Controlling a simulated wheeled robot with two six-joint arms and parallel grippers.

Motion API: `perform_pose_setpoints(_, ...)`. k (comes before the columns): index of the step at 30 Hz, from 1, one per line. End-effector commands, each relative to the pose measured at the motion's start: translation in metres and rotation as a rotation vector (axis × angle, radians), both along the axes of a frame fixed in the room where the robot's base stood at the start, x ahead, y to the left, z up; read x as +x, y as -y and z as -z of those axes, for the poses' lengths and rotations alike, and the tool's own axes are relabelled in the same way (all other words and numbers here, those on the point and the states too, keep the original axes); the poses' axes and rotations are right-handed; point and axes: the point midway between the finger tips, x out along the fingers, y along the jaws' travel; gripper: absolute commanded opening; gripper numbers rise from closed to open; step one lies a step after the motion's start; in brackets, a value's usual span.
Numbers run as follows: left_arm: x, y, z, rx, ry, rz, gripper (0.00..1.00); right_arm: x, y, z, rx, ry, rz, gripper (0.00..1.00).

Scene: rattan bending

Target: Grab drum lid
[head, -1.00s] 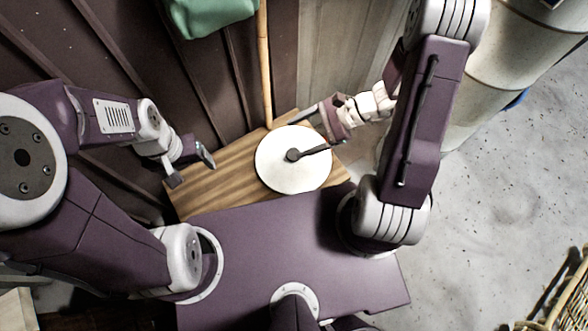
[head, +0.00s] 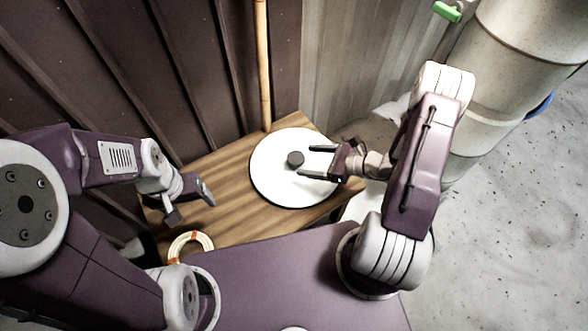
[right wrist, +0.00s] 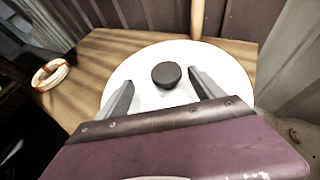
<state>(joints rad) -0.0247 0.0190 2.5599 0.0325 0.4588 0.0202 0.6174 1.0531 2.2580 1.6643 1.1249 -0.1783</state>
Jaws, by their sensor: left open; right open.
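The drum lid (head: 277,181) is a round white disc with a dark rim and a dark round knob (head: 295,158). It lies flat on the wooden table. My right gripper (head: 322,162) is open over the right part of the lid, its fingers pointing at the knob from the right. In the right wrist view the lid (right wrist: 140,88) fills the middle, and the knob (right wrist: 167,74) shows just beyond and between the open fingertips (right wrist: 160,78). My left gripper (head: 189,203) is open and empty over the left side of the table, apart from the lid.
The wooden table (head: 230,200) stands against a dark panelled wall (head: 200,70). A coil with orange ties (head: 190,243) lies at its front left and also shows in the right wrist view (right wrist: 50,74). A bamboo pole (head: 264,70) stands behind the lid. Pale drums (head: 530,50) stand at the right.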

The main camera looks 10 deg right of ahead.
Motion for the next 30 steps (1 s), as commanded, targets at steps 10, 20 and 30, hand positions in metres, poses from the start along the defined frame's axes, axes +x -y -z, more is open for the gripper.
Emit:
perform_pose_setpoints(10, 0.000, 0.000, 0.034, 0.000, 0.000, 0.000, 0.77, 0.021, -0.032, 0.026, 0.005, 0.006, -0.003, 0.77)
perform_pose_setpoints(20, 0.000, 0.000, 0.033, 0.000, 0.000, 0.000, 0.77, 0.022, -0.033, 0.024, 0.008, 0.008, 0.000, 0.56)
perform_pose_setpoints(30, 0.000, 0.000, 0.032, 0.000, 0.000, 0.000, 0.77, 0.022, -0.032, 0.022, 0.010, 0.012, 0.000, 0.00)
